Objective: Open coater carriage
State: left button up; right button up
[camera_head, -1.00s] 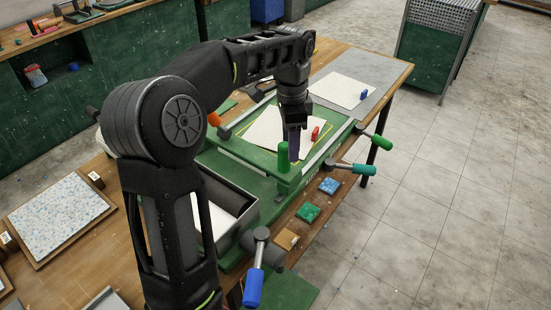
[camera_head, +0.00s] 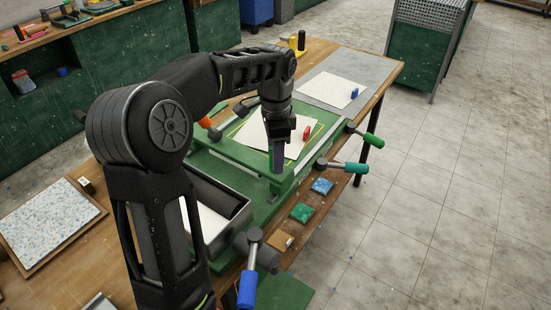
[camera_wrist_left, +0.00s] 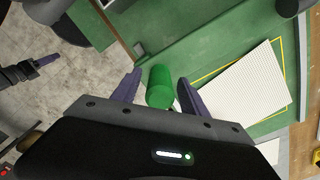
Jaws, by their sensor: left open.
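The green coater carriage (camera_head: 240,159) lies as a bar across the green machine on the bench. Its upright green handle (camera_wrist_left: 160,86) shows in the left wrist view, between the two purple fingers and beyond their tips. My left gripper (camera_head: 277,160) points down over the carriage and hides the handle in the head view. In the left wrist view the left gripper (camera_wrist_left: 156,92) is open, with a gap on both sides of the handle. Contact is not visible. A dark gripper with a purple finger, seemingly my right one (camera_wrist_left: 42,64), shows at the far left there.
A white sheet (camera_head: 262,133) and a red clip (camera_head: 306,132) lie on the machine behind the carriage. Green (camera_head: 372,140), teal (camera_head: 356,167) and blue (camera_head: 247,289) handles stick out at the front. Coloured tiles (camera_head: 302,212) line the bench edge.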

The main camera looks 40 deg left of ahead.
pick_arm(q)
jog(key=shift+f, duration=0.8)
grip_shut()
dwell(0.9)
